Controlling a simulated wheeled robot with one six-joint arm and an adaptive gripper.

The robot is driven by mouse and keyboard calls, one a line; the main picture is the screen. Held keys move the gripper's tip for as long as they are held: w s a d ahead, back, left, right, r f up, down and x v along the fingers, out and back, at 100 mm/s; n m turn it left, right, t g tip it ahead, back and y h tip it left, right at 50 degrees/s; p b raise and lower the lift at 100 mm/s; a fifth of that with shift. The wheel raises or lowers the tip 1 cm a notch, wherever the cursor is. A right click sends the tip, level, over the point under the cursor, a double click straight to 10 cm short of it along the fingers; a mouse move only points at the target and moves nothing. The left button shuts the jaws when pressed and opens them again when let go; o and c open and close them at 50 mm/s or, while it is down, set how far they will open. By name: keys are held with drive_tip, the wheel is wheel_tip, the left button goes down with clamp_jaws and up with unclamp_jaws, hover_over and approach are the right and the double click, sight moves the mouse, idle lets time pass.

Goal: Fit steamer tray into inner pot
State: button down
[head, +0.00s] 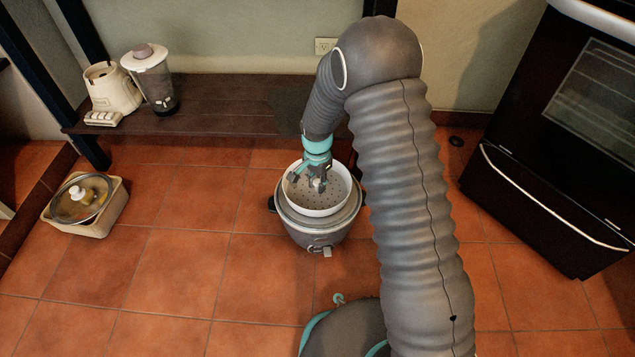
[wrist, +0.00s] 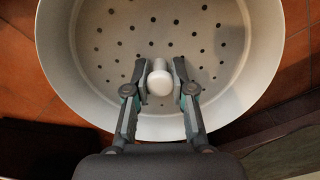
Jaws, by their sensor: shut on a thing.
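The white steamer tray (head: 332,206), a round bowl with small holes in its floor, sits over the grey rice cooker (head: 318,233) on the tiled floor. The tray's rim stands above the cooker's rim and looks roughly level. In the wrist view the perforated tray (wrist: 115,45) fills most of the picture, with a white knob (wrist: 160,83) at its middle. My gripper (head: 317,184) reaches down inside the tray. In the wrist view its fingers (wrist: 160,84) are closed on either side of the knob. The inner pot is hidden beneath the tray, so I cannot tell how deep the tray sits.
A low dark shelf (head: 225,118) runs along the wall behind, holding a blender jar (head: 152,80) and its cream base (head: 110,88). A beige bin (head: 98,222) with a glass lid (head: 80,199) stands at the left. A black oven (head: 560,150) stands right. Floor left of the cooker is clear.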

idle(0.4)
drive_tip(key=c, duration=0.9)
unclamp_jaws()
wheel_tip(320, 180, up, 12)
idle(0.5)
